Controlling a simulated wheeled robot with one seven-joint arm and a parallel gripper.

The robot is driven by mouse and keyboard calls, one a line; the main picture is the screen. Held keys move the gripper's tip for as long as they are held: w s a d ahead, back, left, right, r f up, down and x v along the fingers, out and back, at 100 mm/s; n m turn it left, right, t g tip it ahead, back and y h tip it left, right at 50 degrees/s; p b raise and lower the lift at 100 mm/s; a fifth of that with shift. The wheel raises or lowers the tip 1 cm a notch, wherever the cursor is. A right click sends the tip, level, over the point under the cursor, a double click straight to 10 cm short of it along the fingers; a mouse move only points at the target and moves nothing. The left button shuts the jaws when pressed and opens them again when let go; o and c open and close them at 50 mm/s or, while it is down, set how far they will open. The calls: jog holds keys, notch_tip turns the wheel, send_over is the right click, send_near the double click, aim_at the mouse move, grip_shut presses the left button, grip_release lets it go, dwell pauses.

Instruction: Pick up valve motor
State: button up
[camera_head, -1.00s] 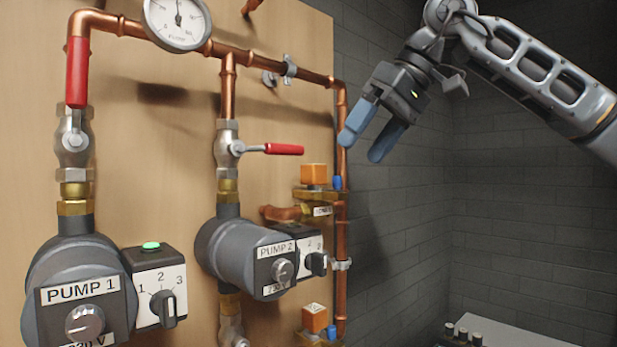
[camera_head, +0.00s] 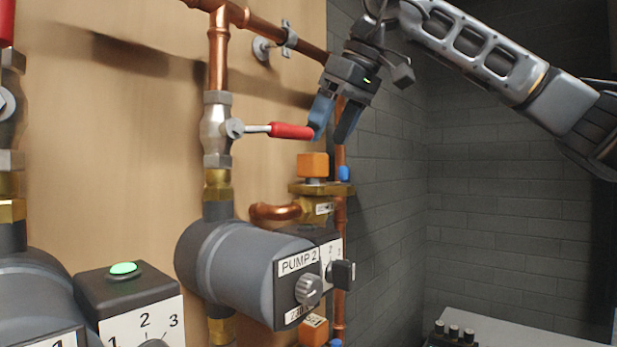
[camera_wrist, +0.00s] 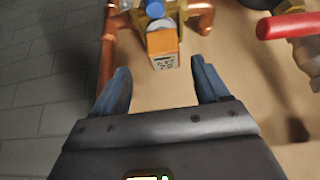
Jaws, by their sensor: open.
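An orange cube-shaped valve motor (camera_head: 313,164) sits on a brass valve body (camera_head: 312,188) right of pump 2. In the wrist view the orange motor (camera_wrist: 162,46) is ahead, between the fingertips in the picture, with a printed label on one face. A second orange block (camera_head: 314,333) shows lower down, partly cut off by the frame. My gripper (camera_head: 329,136) has blue fingers, open and empty, pointing down above the upper motor; in the wrist view my gripper (camera_wrist: 160,68) has nothing between its fingers, and a gap to the motor shows.
A red valve lever (camera_head: 292,131) ends close to my left finger in the head view; in the wrist view the lever (camera_wrist: 290,25) lies to the right, apart from it. Pump 2 (camera_head: 235,262) and copper pipes crowd the wooden board. The space by the grey wall is free.

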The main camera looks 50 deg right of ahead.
aim_at(317, 154)
jog(key=b+x, duration=0.2)
jog(key=x, duration=0.1)
jog(key=b+x, duration=0.1)
jog(key=x, duration=0.1)
jog(key=shift+a+f, duration=0.2)
jog(key=shift+a, duration=0.1)
jog(key=shift+w, duration=0.1)
jog(key=shift+c, duration=0.2)
jog(key=shift+r, duration=0.1)
jog(key=c, duration=1.2)
jog(key=shift+c, duration=0.2)
